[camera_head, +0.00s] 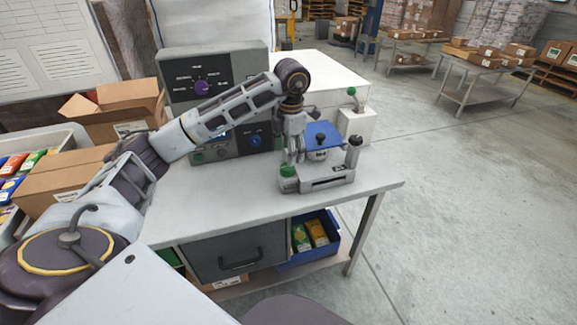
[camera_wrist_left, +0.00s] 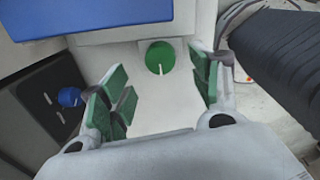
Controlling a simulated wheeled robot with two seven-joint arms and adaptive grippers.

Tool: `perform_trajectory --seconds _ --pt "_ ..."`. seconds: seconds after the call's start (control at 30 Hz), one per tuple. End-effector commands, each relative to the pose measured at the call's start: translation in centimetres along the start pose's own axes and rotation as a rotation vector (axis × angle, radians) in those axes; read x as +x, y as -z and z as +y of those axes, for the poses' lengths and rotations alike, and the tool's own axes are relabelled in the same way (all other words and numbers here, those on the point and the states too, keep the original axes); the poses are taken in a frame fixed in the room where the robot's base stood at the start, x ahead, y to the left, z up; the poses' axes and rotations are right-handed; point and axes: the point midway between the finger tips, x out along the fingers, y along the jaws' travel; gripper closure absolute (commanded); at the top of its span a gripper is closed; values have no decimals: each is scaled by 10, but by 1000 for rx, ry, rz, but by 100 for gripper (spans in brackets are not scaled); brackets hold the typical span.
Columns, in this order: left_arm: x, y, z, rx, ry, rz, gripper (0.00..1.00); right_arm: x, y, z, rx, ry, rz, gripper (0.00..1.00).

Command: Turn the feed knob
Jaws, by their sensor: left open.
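A round green knob (camera_wrist_left: 160,57) with a white pointer mark sits on a pale surface in the left wrist view. My left gripper (camera_wrist_left: 158,88) is open, its green-padded fingers on either side of the knob's line, with no contact visible. A purple knob (camera_head: 201,87) and a blue knob (camera_head: 255,140) are on the grey control panels behind. I cannot read which is marked feed. My right gripper is out of view.
The grey bench (camera_head: 225,210) has clear room at its front. A blue plate (camera_head: 323,135) and black knob stand over the device. A white box with a green knob (camera_head: 351,91) is behind. Cardboard boxes (camera_head: 70,172) stand left; a blue bin (camera_head: 312,250) is below.

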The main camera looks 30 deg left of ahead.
Motion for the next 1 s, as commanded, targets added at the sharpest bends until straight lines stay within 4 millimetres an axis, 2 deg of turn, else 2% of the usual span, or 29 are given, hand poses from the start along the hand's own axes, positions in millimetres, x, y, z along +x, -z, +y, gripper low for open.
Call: perform_trajectory --seconds 0.3,0.5,0.93,1.0 --pt "42 1 0 1 1 3 37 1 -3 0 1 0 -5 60" --pt "59 0 0 1 1 1 37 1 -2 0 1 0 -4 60" --pt "64 0 0 1 0 0 37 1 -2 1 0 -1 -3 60" --pt "64 0 0 1 0 0 46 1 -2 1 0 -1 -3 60"
